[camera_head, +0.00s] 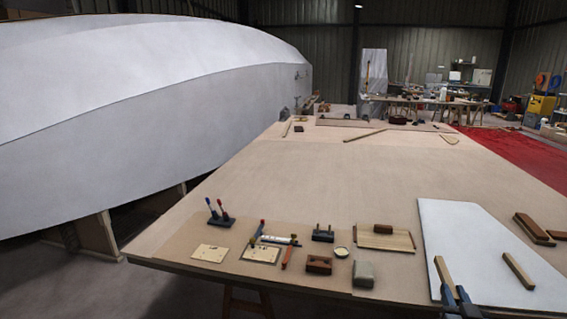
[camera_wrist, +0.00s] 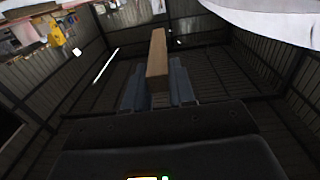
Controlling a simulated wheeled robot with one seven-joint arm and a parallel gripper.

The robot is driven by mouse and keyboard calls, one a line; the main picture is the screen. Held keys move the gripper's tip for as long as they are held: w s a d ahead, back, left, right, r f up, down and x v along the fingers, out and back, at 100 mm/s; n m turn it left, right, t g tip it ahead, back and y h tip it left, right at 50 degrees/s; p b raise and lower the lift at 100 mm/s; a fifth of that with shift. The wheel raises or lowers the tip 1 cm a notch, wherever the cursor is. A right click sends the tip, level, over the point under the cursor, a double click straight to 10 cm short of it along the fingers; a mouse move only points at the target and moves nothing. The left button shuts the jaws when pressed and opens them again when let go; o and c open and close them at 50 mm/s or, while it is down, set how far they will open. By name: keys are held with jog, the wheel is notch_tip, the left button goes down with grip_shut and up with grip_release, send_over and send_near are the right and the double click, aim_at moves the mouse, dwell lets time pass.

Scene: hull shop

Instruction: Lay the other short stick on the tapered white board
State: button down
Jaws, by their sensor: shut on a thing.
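The tapered white board (camera_head: 455,222) lies at the right front of the big table. One short wooden stick (camera_head: 518,270) lies on it, slanting, near its right part. My gripper (camera_head: 454,294) is at the bottom of the head view, in front of the board's lower left part. It is shut on another short stick (camera_head: 442,270), which sticks out beyond the fingertips. In the wrist view this stick (camera_wrist: 157,52) stands out lengthwise between the two dark fingers (camera_wrist: 158,86). I cannot tell whether the held stick touches the board.
Brown blocks (camera_head: 532,229) lie at the board's right edge. Left of the board are a thin wooden board (camera_head: 395,241) with a block on it, a grey block (camera_head: 363,274), a small round tin (camera_head: 342,252) and several tools. The table's middle (camera_head: 330,180) is clear. A white hull (camera_head: 150,100) stands left.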

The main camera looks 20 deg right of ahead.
jog(key=a+f+n+t+y, duration=0.1)
jog(key=a+f+n+y, duration=0.1)
jog(key=a, duration=0.9)
jog(key=a+f+n+t+y, duration=0.1)
jog(key=a+f+y, duration=0.4)
jog(key=a, duration=0.6)
jog(key=a+f+n+t+y, duration=0.1)
jog(key=a+f+n+y, duration=0.2)
jog(key=a, duration=0.8)
jog(key=shift+w+a+f+n+y, duration=0.15)
jog(key=shift+a+f+n+y, duration=0.2)
jog(key=shift+f+n, duration=0.35)
